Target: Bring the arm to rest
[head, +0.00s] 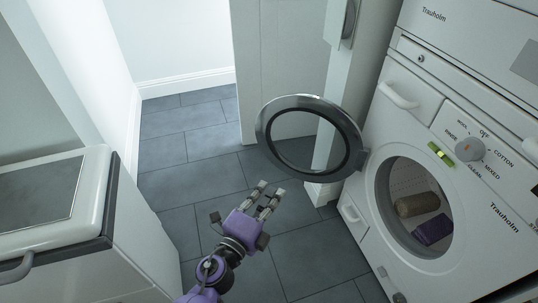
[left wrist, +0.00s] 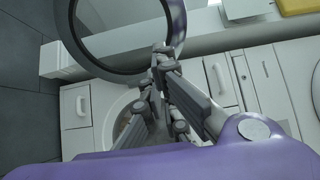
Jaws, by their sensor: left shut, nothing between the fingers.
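My left arm, purple with grey joints, reaches up from the bottom of the head view. Its gripper (head: 268,190) is shut with nothing in it, over the tiled floor in front of the washing machine (head: 365,115). It is left of and below the open round door (head: 263,122) in the picture, apart from it. The grey fingers also show close up in the left wrist view, with the door ring (left wrist: 75,45) behind them. My right gripper is not in view.
The drum holds a tan rolled cloth (head: 417,205) and a purple one (head: 433,230). A white cabinet with a dark-edged top (head: 103,180) stands at the left. A white post (head: 325,165) rises behind the door. The grey floor (head: 190,185) between is clear.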

